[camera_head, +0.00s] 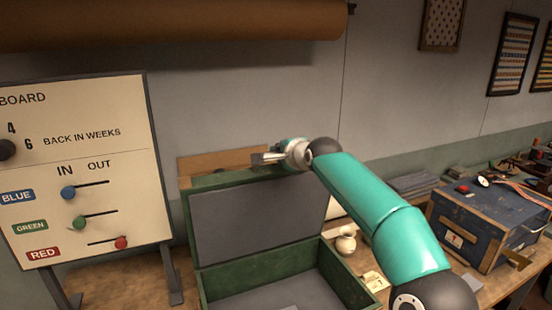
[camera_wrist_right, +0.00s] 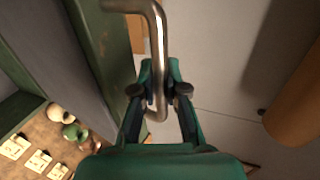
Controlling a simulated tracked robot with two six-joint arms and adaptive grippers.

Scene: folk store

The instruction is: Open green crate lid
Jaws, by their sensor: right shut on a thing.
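The green crate (camera_head: 262,270) stands on the wooden bench with its lid (camera_head: 257,218) standing up at the back, its grey lining facing me. The crate's grey floor shows inside. My right gripper (camera_head: 270,158) is at the lid's top edge. In the right wrist view, the right gripper (camera_wrist_right: 160,92) is shut on the bent metal handle (camera_wrist_right: 157,45), which passes between its fingertips. The lid's green edge (camera_wrist_right: 112,55) is beside the handle there. My left gripper is not in view.
A sign board (camera_head: 85,170) with sliders stands left of the crate. A blue box (camera_head: 485,225) and a small cream jug (camera_head: 346,240) are to the right. A brown roll (camera_head: 170,22) hangs above on the wall.

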